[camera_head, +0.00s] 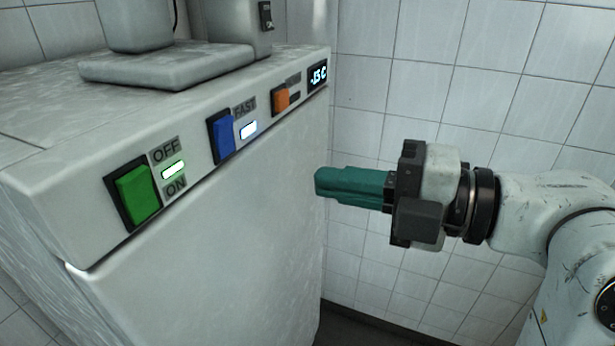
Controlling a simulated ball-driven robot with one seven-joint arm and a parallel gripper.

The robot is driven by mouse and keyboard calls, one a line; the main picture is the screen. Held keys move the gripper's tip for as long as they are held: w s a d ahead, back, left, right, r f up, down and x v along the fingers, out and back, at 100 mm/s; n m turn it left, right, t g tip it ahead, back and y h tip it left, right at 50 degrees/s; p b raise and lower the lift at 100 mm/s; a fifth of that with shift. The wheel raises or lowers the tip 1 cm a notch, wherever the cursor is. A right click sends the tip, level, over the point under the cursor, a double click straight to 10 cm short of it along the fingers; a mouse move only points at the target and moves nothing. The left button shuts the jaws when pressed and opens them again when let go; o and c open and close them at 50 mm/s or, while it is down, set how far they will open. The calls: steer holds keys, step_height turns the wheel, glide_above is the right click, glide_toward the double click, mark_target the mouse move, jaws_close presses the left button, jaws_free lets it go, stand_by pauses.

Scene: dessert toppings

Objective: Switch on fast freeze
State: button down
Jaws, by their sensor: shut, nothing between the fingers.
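The freezer (220,235) is a white box with a control strip along the top of its front. The blue rocker switch (222,137) sits in the middle of the strip, beside a FAST label (245,108). The small lamp (248,130) next to it is lit bluish white. My gripper (318,183) has teal fingers, closed together and empty. It is to the right of and lower than the blue switch, pointing left, apart from the switches.
A green OFF/ON switch (139,195) with a lit green lamp (173,170) is at the left. A smaller orange switch (281,99) and a display (318,76) reading about -15 C are at the right. A grey appliance (165,66) stands on top. A tiled wall (450,95) is behind.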

steer(key=shift+f+v, duration=0.15)
steer(key=shift+v, duration=0.6)
steer(key=shift+f+v, duration=0.2)
steer(key=shift+v, duration=0.6)
steer(key=s+d+f+m+h, duration=0.1)
steer(key=d+f+m+h, duration=0.25)
steer(key=f+m, duration=0.5)
steer(key=d+f+m+t+h, duration=0.1)
steer(key=d+f+m+h, duration=0.3)
steer(key=f, duration=0.7)
steer(key=s+d+f+m+h, duration=0.1)
steer(key=d+f+m+h, duration=0.15)
steer(key=f+m, duration=0.6)
steer(key=s+d+f+m+g+h, duration=0.3)
steer(key=s+d+f+m, duration=0.2)
steer(key=s+f, duration=0.4)
steer(key=s+d+f+m+g+h, duration=0.2)
steer(key=s+d+f+m, duration=0.4)
steer(key=s+f, duration=0.3)
steer(key=s+d+h, duration=0.1)
steer(key=s, duration=0.2)
steer(key=shift+d+f+g, duration=0.25)
steer(key=shift+d+g, duration=0.15)
